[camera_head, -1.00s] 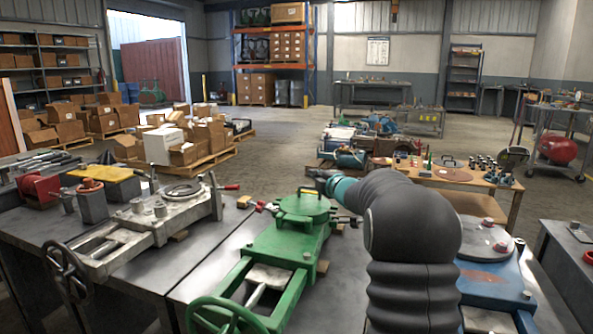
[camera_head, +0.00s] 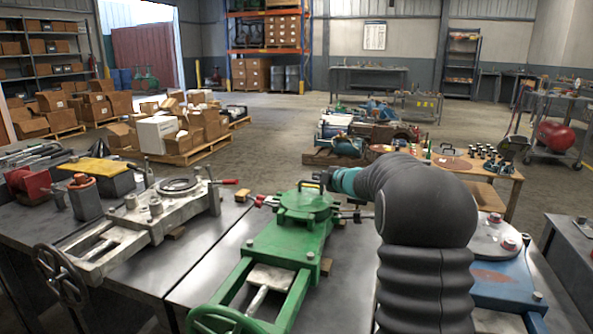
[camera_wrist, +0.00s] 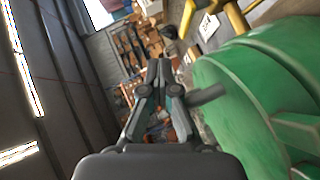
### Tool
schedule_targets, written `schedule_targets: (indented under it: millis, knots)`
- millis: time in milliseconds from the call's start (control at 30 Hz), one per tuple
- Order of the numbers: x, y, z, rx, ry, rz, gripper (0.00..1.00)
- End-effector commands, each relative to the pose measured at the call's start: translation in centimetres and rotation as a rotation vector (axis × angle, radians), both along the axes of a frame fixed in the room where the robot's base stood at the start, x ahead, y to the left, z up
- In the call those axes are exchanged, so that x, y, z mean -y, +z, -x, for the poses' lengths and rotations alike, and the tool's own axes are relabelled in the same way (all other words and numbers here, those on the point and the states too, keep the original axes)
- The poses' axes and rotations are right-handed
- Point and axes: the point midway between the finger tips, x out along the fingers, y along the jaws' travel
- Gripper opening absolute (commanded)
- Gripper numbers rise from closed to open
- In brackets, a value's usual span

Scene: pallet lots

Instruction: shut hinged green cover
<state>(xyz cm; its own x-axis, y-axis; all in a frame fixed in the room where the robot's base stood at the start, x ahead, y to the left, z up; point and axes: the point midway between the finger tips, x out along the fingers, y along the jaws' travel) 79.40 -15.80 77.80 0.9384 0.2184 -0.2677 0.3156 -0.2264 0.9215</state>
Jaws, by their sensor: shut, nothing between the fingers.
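The round green cover (camera_head: 305,203) sits on the long green valve body (camera_head: 285,243) on the bench and looks level in the head view. I cannot tell whether it is fully seated. A small handle stands at its far side. My gripper (camera_head: 326,180) is just beyond the cover's far right edge, partly hidden by my arm. In the wrist view my gripper (camera_wrist: 162,68) is shut and empty. The green cover (camera_wrist: 255,90) fills the right of that view, close beside the fingers; I cannot tell whether they touch.
A grey valve (camera_head: 150,215) lies left on the bench, and a blue one (camera_head: 500,277) lies right behind my arm. A red-tipped rod (camera_head: 262,200) is beside the cover. A green handwheel (camera_head: 225,320) is in front. Pallets of boxes (camera_head: 190,140) stand on the floor beyond.

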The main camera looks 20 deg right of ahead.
Motion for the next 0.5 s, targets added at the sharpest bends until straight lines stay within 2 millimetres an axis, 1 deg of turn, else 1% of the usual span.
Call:
schedule_targets:
  millis: [33, 233, 500]
  knots:
    - [-0.25, -2.04, 0.05, -0.028, 0.003, -0.002, 0.0]
    - [-0.73, -2.67, 0.08, -0.029, 0.01, 0.002, 0.0]
    - [-0.95, -2.95, 0.07, -0.029, 0.012, 0.004, 0.0]
